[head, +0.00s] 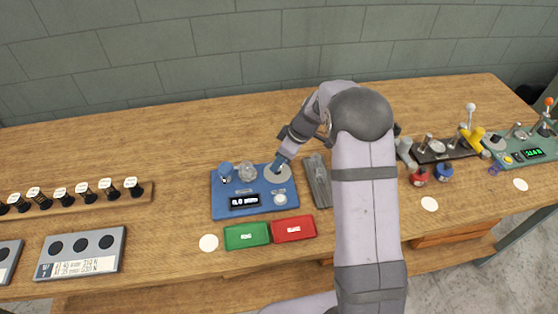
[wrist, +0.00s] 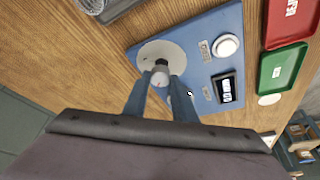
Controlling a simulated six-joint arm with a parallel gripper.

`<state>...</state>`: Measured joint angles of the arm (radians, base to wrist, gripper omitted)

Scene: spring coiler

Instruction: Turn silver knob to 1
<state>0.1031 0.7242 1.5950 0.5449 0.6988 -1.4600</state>
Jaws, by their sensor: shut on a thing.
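My gripper (wrist: 160,75) is shut on the knob, one finger on each side, in the wrist view. In the head view my gripper (head: 278,167) reaches down to the dial plate (head: 285,175) at the right back of the blue panel (head: 221,208). The knob is hidden there by the fingers. The dial's numbers are too small to read. The panel's display (head: 244,201) appears to start with 0.
A blue knob (head: 226,171), a silvery round part (head: 247,173) and a white button (head: 280,199) share the panel. A grey block (head: 318,182) stands close right. Green (head: 247,236) and red (head: 293,229) trays lie in front. Black-handled tools (head: 85,193) stand left.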

